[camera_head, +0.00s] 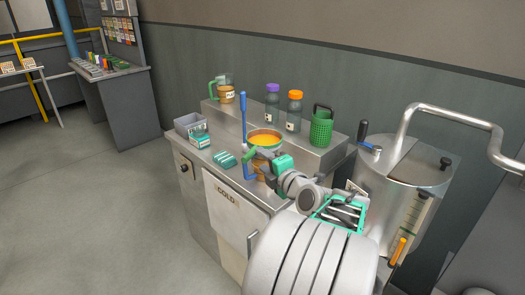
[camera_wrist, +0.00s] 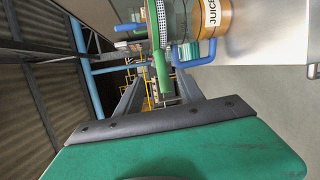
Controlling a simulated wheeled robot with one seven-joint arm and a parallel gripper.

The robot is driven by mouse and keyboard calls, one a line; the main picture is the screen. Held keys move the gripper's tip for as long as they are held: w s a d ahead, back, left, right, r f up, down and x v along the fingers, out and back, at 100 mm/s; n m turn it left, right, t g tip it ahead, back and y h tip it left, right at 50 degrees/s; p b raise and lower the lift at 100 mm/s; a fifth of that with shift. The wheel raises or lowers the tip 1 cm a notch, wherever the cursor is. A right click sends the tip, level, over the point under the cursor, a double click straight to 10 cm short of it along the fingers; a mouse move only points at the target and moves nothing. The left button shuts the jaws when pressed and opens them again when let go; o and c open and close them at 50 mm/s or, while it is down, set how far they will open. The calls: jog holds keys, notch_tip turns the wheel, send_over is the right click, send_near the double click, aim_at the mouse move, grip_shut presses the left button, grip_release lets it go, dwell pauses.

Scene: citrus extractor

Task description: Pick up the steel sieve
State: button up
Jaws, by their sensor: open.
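The steel sieve shows in the wrist view as a strip of grey mesh (camera_wrist: 165,18) with a green handle (camera_wrist: 161,66). It lies at the mouth of an orange juice jug (camera_wrist: 211,22) with a blue handle. In the head view the round orange opening (camera_head: 266,138) is at the counter's front, with the green handle (camera_head: 248,153) at its left. My gripper (camera_wrist: 161,78) is open, its two dark fingers on either side of the green handle. Contact cannot be told. My gripper (camera_head: 260,156) partly hides the jug in the head view.
A green perforated basket (camera_head: 320,128), two capped bottles (camera_head: 294,112) and a glass jug (camera_head: 226,94) stand on the raised shelf. A grey bin (camera_head: 188,122) is left; a steel drum (camera_head: 390,185) is right.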

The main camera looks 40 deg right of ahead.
aim_at(254, 154)
jog(key=p+x, duration=0.1)
jog(key=x, duration=0.5)
jog(key=shift+f, duration=0.1)
grip_shut()
dwell(1.1)
